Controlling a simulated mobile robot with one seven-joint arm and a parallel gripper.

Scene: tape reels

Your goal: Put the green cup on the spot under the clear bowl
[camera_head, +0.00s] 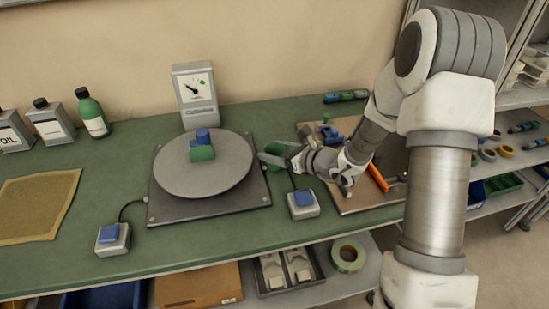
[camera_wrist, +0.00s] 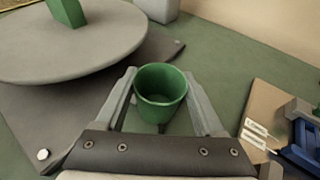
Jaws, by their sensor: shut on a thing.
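My gripper (camera_wrist: 160,88) is shut on a green cup (camera_wrist: 160,105), with one finger on each side of it. The cup is upright in the wrist view, its open mouth facing the camera, and looks empty. In the head view my gripper (camera_head: 277,157) holds the cup (camera_head: 273,149) just right of a round grey turntable (camera_head: 190,182). A green block (camera_head: 202,153) stands on the turntable with a blue piece (camera_head: 202,134) behind it. I cannot make out a clear bowl or a marked spot in either view.
The turntable sits on a dark square base (camera_head: 215,211). Blue-button boxes stand at its left (camera_head: 112,240) and right (camera_head: 303,205). A dial gauge (camera_head: 196,95) stands behind. A tan mat (camera_head: 38,205) lies left; a wooden board (camera_head: 352,199) with tools lies right.

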